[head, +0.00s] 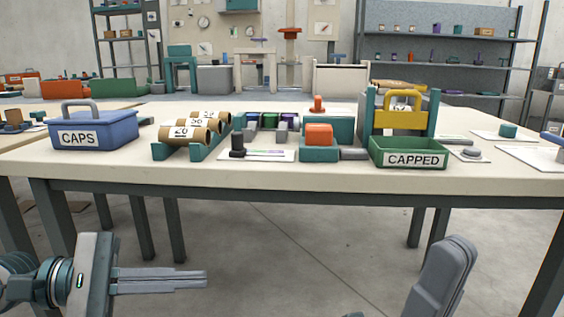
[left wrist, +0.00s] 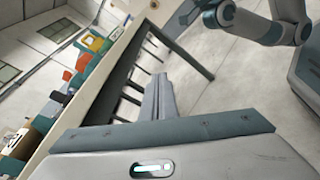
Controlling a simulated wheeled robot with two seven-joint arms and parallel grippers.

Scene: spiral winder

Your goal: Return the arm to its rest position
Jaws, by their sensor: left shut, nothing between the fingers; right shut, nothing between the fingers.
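My left gripper (head: 206,279) is low at the left in the head view, below and in front of the workbench. Its fingers lie together, point right, and hold nothing. In the left wrist view the shut fingers (left wrist: 160,76) stick out over open floor, clear of the bench. A grey part of my right arm (head: 442,278) rises at the lower right in the head view. No fingers of the right gripper can be made out.
The workbench (head: 300,178) carries a blue CAPS box (head: 95,132), labelled tubes on a teal rack (head: 164,152), an orange block (head: 319,133) and a green CAPPED tray (head: 408,158). Floor (head: 290,250) between my arms is clear. Bench legs (head: 174,230) stand beyond.

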